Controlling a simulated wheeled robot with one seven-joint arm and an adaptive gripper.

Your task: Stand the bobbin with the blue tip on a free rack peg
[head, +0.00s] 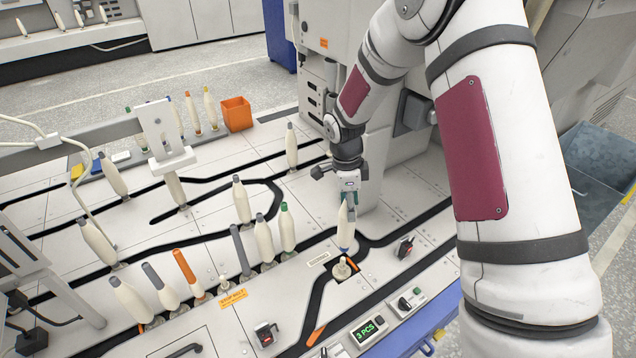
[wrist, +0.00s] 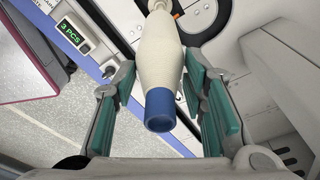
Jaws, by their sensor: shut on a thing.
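My gripper (head: 348,196) points down at the right of the machine top and is shut on a cream bobbin (head: 346,226). In the wrist view the bobbin (wrist: 160,55) lies between the green finger pads, its blue tip (wrist: 160,108) toward the camera. It hangs roughly upright just above a small pale knob (head: 343,268) set in the dark track; I cannot tell if they touch. In the front row of standing bobbins, a short bare peg (head: 224,284) shows between the orange-tipped bobbin (head: 188,272) and a grey-tipped one (head: 242,250).
Green-tipped (head: 287,228) and other grey-tipped bobbins stand close on both sides of the bare peg. More bobbins stand farther back, near an orange box (head: 236,114). A counter display (head: 367,330) and switches sit at the front edge. A white post (head: 165,140) rises left.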

